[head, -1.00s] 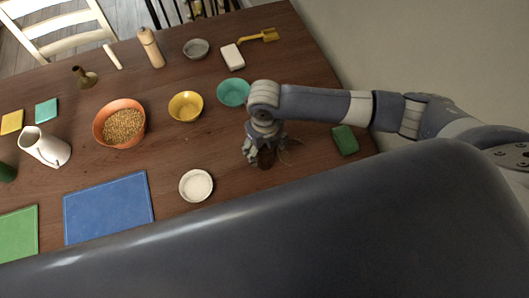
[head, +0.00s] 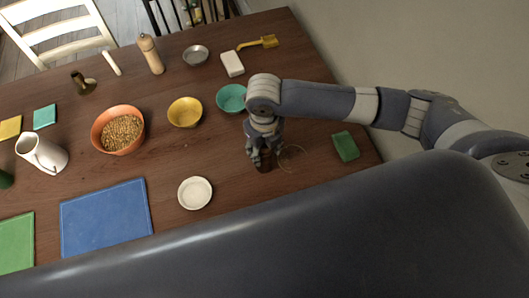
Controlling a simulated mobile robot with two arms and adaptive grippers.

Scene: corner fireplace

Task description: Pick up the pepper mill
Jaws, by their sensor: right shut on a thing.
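A wooden mill-shaped thing (head: 150,54), with a pale body and browner top, stands upright at the far side of the table, well away from my grippers. My right gripper (head: 264,160) points down over the near right part of the table. It is shut on a dark brown thing (head: 265,167), mostly hidden by the fingers, so I cannot tell whether it is a pepper mill. My left gripper is not in view.
A faint thin ring (head: 292,158) lies just right of the gripper, and a green block (head: 345,146) farther right. A teal bowl (head: 231,98), yellow bowl (head: 185,112) and white dish (head: 195,193) stand left of the gripper. My dark body hides the table's near edge.

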